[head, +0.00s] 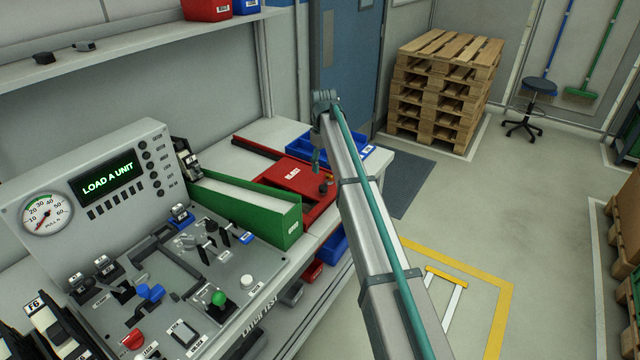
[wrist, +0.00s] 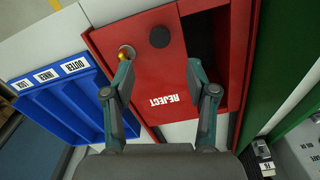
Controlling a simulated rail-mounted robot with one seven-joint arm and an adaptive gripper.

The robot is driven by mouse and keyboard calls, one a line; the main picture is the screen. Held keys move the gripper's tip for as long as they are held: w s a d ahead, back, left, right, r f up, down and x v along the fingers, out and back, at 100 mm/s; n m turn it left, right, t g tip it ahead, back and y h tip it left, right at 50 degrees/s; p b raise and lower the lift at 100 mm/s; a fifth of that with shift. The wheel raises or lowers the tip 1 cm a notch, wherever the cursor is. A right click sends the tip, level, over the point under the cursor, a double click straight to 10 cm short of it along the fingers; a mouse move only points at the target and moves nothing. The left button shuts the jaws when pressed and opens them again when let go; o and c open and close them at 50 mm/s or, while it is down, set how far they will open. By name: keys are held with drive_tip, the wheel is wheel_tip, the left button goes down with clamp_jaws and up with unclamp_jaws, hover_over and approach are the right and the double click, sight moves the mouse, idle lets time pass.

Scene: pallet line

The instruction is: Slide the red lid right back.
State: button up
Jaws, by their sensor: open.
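The red lid (head: 303,174) lies on the red reject box (head: 262,147) on the bench, beyond the green-sided bin. In the wrist view the lid (wrist: 158,75) carries the word REJECT, upside down there, and a round black knob (wrist: 159,37). A small brass knob (wrist: 126,53) sits to the left of the black one. A dark opening (wrist: 202,38) shows between the lid and the box's right wall, so the lid is partly open. My gripper (wrist: 159,80) is open and empty over the lid, its fingers apart. Whether the fingertips touch the lid cannot be told.
A blue tray (wrist: 68,103) with label strips stands left of the box in the wrist view. The green bin (head: 245,207) stands close on the other side. The control panel (head: 110,180) reads LOAD A UNIT. Stacked pallets (head: 445,90) stand on the floor behind.

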sight(323, 187)
wheel_tip(323, 187, down, 9)
drive_tip(key=shift+r+p, duration=0.1)
drive_tip(key=shift+p, duration=1)
clamp_jaws()
